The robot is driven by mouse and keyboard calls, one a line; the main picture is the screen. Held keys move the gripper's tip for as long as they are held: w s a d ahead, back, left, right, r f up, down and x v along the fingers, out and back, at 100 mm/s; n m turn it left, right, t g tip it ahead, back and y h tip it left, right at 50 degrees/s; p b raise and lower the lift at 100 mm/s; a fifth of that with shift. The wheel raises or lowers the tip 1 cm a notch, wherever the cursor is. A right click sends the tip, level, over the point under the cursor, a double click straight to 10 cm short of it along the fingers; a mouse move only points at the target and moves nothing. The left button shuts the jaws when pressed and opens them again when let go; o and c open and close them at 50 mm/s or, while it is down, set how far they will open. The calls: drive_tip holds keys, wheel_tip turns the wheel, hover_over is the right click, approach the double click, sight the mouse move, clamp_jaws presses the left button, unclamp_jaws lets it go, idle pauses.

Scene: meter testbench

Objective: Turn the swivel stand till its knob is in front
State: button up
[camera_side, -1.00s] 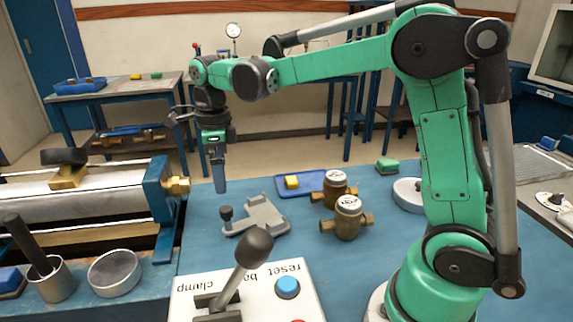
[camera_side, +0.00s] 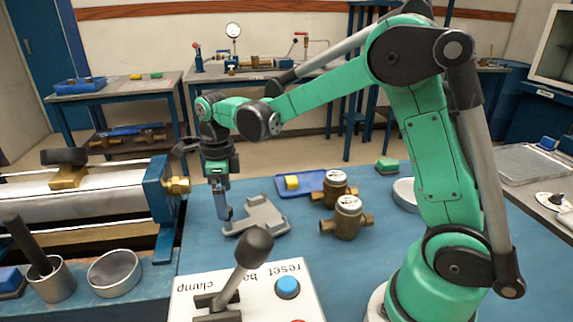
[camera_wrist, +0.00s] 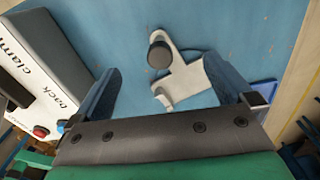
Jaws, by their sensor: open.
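The swivel stand (camera_side: 264,214) is a flat, light grey, angular piece lying on the blue bench, with a black round knob at its left end in the side view. It also shows in the wrist view (camera_wrist: 188,82), with the knob (camera_wrist: 159,54) near the top middle. My gripper (camera_side: 223,212) points down at the knob end, and its fingers largely hide the knob in the side view. In the wrist view the open fingers (camera_wrist: 160,72) stand either side of the knob, with a gap to each. Whether they touch the stand I cannot tell.
A white control box (camera_side: 250,295) with a lever and blue button stands in front. Two brass meters (camera_side: 347,217) and a blue tray (camera_side: 308,184) are to the right. The metal cylinder rig (camera_side: 80,205) is to the left. Bench between box and meters is clear.

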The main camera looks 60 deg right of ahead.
drive_tip(key=shift+f, duration=0.25)
drive_tip(key=shift+f, duration=0.9)
drive_tip(key=shift+c, duration=1.4)
